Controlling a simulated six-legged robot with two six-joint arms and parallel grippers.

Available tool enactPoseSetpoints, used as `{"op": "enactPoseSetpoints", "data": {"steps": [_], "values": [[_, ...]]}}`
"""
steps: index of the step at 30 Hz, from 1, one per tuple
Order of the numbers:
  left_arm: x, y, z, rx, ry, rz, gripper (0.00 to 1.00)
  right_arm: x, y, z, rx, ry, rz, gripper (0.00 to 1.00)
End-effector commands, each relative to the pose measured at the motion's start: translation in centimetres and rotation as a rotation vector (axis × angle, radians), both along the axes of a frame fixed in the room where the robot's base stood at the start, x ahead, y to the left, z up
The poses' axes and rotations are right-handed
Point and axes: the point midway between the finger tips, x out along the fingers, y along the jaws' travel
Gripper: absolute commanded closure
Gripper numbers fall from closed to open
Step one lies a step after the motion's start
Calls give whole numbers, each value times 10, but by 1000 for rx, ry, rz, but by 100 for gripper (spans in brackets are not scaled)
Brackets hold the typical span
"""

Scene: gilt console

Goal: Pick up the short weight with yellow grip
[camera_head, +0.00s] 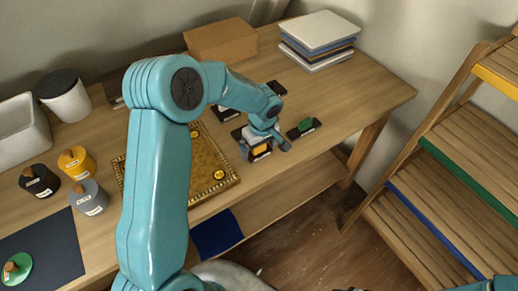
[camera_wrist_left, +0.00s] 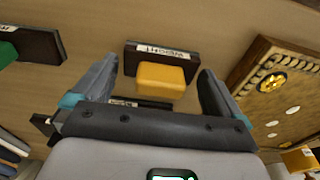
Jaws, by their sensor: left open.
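The short weight with yellow grip is a dark, labelled slab with a yellow block on it. Its yellow grip (camera_head: 260,149) shows at the table's front edge in the head view, partly hidden by my gripper. In the left wrist view the yellow grip (camera_wrist_left: 162,80) and its dark base (camera_wrist_left: 185,56) lie in the middle. My left gripper (camera_head: 266,150) is open over it, with one finger (camera_wrist_left: 97,78) to the left and the other (camera_wrist_left: 218,95) to the right of the yellow block. I see a gap on each side. My right gripper is not in view.
A weight with green grip (camera_head: 305,126) stands just right of my left gripper. A gilt-patterned board (camera_head: 218,186) lies to the left. Other dark slabs (camera_head: 276,87) lie behind. A cardboard box (camera_head: 222,40) and stacked books (camera_head: 318,37) stand at the back. A wooden rack (camera_head: 470,150) is at the right.

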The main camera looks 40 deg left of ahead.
Motion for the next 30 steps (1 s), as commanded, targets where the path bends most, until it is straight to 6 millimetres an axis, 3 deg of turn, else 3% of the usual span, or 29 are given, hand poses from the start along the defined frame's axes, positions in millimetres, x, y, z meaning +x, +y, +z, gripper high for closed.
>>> {"op": "enactPoseSetpoints", "data": {"steps": [7,8,12,23,30], "values": [[1,0,-3,0,-2,0,0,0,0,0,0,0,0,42],[1,0,-3,0,-2,0,6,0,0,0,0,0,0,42],[1,0,-3,1,-1,0,49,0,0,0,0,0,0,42],[1,0,3,1,-4,1,49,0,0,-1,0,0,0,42],[2,0,41,2,-9,1,49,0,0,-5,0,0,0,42]]}}
